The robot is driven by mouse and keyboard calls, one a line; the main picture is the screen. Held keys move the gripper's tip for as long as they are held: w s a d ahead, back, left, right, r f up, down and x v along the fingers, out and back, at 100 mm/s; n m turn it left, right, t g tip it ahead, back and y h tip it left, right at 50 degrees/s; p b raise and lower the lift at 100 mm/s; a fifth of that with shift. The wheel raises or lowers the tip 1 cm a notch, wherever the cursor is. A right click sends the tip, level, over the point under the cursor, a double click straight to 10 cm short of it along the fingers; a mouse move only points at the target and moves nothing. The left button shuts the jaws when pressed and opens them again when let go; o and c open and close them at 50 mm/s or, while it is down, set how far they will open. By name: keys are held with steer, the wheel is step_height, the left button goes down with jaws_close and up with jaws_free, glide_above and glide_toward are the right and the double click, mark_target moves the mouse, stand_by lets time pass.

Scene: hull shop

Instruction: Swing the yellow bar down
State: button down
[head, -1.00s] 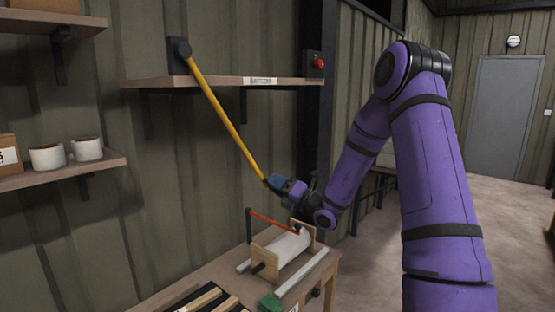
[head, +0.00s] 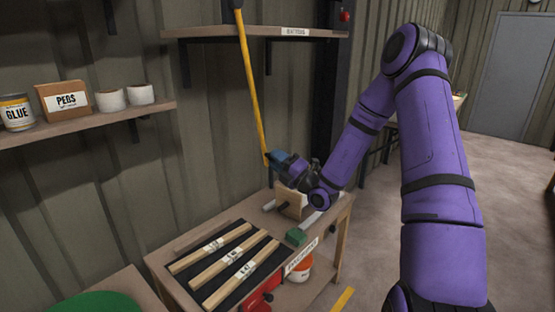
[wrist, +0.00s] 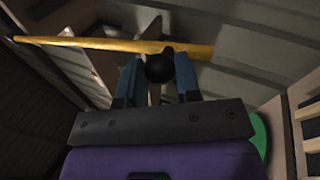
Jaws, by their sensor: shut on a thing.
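The yellow bar (head: 250,85) hangs steeply from a dark pivot (head: 232,4) at the top of the head view, its lower end leaning slightly right. My gripper (head: 271,161) is at that lower end, above the workbench. In the wrist view, a round black knob (wrist: 159,68) sits between the two blue fingers of my gripper (wrist: 160,80), and the yellow bar (wrist: 90,43) crosses just beyond them. The gripper is shut on the bar at its knob. The fingers hide part of the grip, and the top of the pivot is cut off.
The workbench (head: 190,294) below my gripper bears a black mat with labelled wooden strips (head: 228,262), a green block (head: 296,236) and a wooden stand (head: 291,203). A wall shelf (head: 200,33) runs behind the bar. Open floor (head: 510,200) lies to the right.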

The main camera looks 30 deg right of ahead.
steer(key=c, duration=0.8)
jaws_free()
steer(key=shift+c, duration=0.2)
steer(key=v, duration=1)
steer(key=shift+s+d, duration=0.15)
steer(key=shift+s, duration=0.2)
steer(key=shift+f, duration=0.1)
